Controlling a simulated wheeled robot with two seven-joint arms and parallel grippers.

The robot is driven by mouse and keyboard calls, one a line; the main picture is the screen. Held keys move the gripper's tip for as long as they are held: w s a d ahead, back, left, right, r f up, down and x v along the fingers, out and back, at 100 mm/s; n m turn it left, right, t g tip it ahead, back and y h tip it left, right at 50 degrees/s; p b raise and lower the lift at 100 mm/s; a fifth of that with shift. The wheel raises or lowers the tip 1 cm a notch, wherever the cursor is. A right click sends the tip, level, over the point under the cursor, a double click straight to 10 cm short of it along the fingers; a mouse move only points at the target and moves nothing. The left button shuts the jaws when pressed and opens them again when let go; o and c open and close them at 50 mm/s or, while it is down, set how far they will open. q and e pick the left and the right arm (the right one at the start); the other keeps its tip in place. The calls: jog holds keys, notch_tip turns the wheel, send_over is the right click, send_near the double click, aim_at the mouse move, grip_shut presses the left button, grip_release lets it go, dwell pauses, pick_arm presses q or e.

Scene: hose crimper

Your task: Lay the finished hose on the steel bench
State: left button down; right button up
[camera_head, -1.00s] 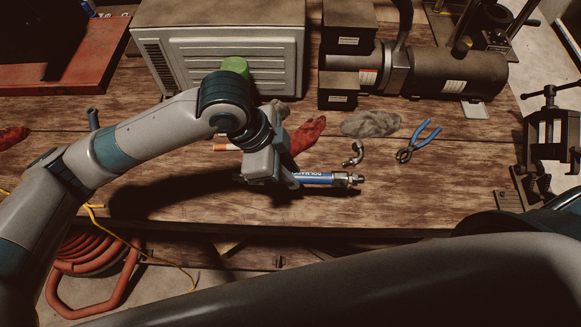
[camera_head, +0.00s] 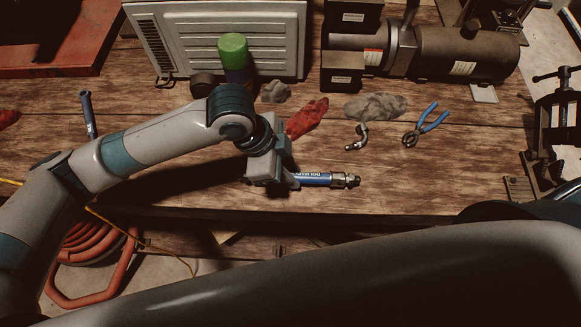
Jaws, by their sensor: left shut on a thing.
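The hose (camera_head: 312,180) is a short blue piece with pale lettering and a metal fitting at its right end. My left gripper (camera_head: 289,179) is shut on its left part, and the hose points right, roughly level. It is over the front part of a wooden workbench (camera_head: 400,185); I cannot tell how high above it. The hose's left end is hidden by the gripper. No steel bench can be made out in this view. My right gripper is not in view.
Blue-handled pliers (camera_head: 427,124), a small metal elbow fitting (camera_head: 357,137), a grey rag (camera_head: 375,106) and a red rag (camera_head: 307,119) lie behind the hose. A dark machine (camera_head: 460,53) stands at the back, a vise (camera_head: 556,120) at right. The bench front right of the hose is clear.

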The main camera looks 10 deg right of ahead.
pick_arm(q)
jog(key=shift+f, duration=0.35)
jog(key=shift+f, duration=0.6)
dwell(1.0)
jog(key=c, duration=1.5)
grip_release()
jog(key=shift+c, duration=0.2)
jog(key=shift+a+r, duration=0.1)
jog(key=shift+w+a+r+b, duration=0.1)
jog(key=shift+a+r+b, duration=0.05)
jog(key=shift+r+b, duration=0.3)
jog(key=b+v, duration=0.3)
jog(key=v, duration=1.3)
jog(key=shift+b, duration=0.3)
